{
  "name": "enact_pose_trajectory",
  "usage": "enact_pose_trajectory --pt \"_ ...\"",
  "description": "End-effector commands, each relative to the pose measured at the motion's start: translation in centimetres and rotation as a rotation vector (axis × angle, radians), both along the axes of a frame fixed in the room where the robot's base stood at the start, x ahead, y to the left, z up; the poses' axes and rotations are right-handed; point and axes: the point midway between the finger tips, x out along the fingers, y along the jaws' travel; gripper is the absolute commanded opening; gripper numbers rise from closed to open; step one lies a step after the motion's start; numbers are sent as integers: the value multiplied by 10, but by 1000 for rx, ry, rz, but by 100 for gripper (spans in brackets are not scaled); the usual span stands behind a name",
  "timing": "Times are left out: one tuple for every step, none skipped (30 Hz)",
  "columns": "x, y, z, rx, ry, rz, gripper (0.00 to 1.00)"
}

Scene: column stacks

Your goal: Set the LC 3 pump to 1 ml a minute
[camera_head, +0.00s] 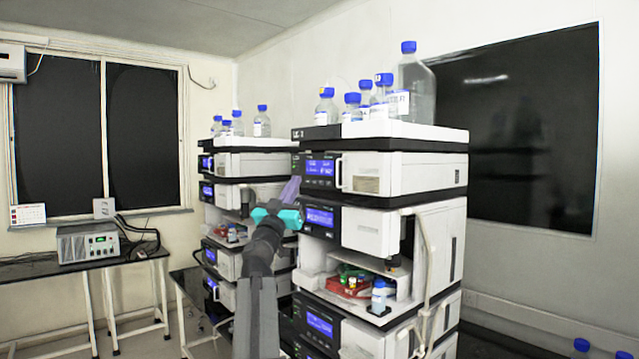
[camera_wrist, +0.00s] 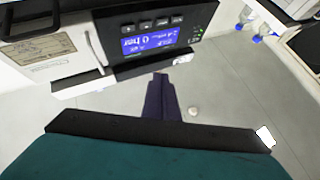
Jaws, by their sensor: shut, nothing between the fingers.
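The stack marked LC 3 (camera_head: 298,134) stands right of centre in the head view. Its top module (camera_head: 390,173), with a beige label on its door, has a lit blue display (camera_head: 321,168). In the wrist view this display (camera_wrist: 152,41) appears upside down, with a row of small buttons (camera_wrist: 153,23) along its edge; its digits are too blurred to read surely. My gripper (camera_head: 294,188) is shut and empty, in front of the stack's left side. In the wrist view its purple fingers (camera_wrist: 160,84) are together, apart from the panel in the picture.
Blue-capped bottles (camera_head: 415,88) stand on the stack's top tray. A second display module (camera_head: 320,215) sits below. Another similar stack (camera_head: 250,163) stands behind at left. A grey instrument (camera_head: 88,243) rests on a bench at far left.

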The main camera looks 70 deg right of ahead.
Motion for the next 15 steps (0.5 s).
enact_pose_trajectory --pt "8 -1 -5 7 9 6 0" --pt "11 -2 -7 11 9 10 0" --pt "15 -2 -10 15 10 15 0" --pt "18 -3 -11 17 11 18 0" --pt "20 -3 -12 19 12 20 0" --pt "22 -3 -13 20 12 23 0" --pt "23 -2 -13 20 12 25 0" --pt "24 -2 -13 20 12 26 0" --pt "24 -2 -13 20 11 27 0" --pt "24 -2 -13 20 11 27 0" --pt "24 -2 -13 20 11 27 0" --pt "24 -2 -13 20 11 27 0" --pt "24 -2 -13 20 11 27 0" --pt "24 -2 -13 20 11 27 0" --pt "24 -2 -13 21 11 27 0"
